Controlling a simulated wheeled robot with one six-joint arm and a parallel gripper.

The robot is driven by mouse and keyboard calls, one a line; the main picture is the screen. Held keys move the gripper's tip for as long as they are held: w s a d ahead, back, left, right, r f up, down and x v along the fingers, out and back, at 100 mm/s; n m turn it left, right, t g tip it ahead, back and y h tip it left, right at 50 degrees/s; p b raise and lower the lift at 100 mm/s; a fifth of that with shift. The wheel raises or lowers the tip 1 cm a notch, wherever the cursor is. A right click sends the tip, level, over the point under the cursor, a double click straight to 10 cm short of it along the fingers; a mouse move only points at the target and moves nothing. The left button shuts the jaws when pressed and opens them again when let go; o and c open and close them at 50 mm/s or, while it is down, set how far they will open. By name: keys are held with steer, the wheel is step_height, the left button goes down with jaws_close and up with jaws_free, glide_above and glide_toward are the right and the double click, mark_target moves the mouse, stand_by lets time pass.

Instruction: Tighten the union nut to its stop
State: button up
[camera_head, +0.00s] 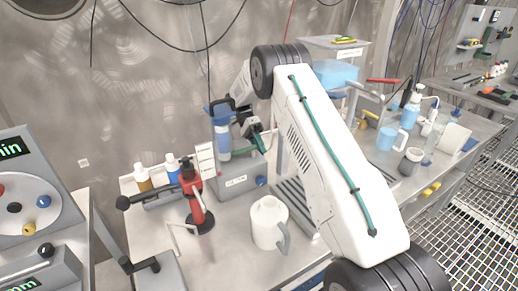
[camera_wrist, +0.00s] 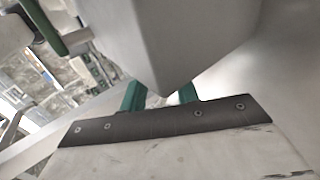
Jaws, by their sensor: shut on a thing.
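My gripper (camera_head: 243,119) is at the back of the bench, close against the upper right side of a unit with a blue top and a pale blue cylinder (camera_head: 222,141). It is shut on a part there, which I take to be the union nut. The nut itself is hidden behind the gripper and wrist in the head view. In the wrist view a large grey block fills the upper middle, and two green pieces (camera_wrist: 133,95) show below it, beyond a dark screwed strip. The grip itself and the nut's seating cannot be made out.
A red pump-like tool (camera_head: 197,203) and a white jug (camera_head: 268,222) stand on the bench in front. Brown and blue bottles (camera_head: 143,178) stand at left. My arm covers the bench's middle right.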

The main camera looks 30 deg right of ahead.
steer(key=shift+w+g, duration=0.1)
steer(key=shift+g, duration=0.5)
steer(key=o, duration=1)
steer(key=shift+c, duration=0.2)
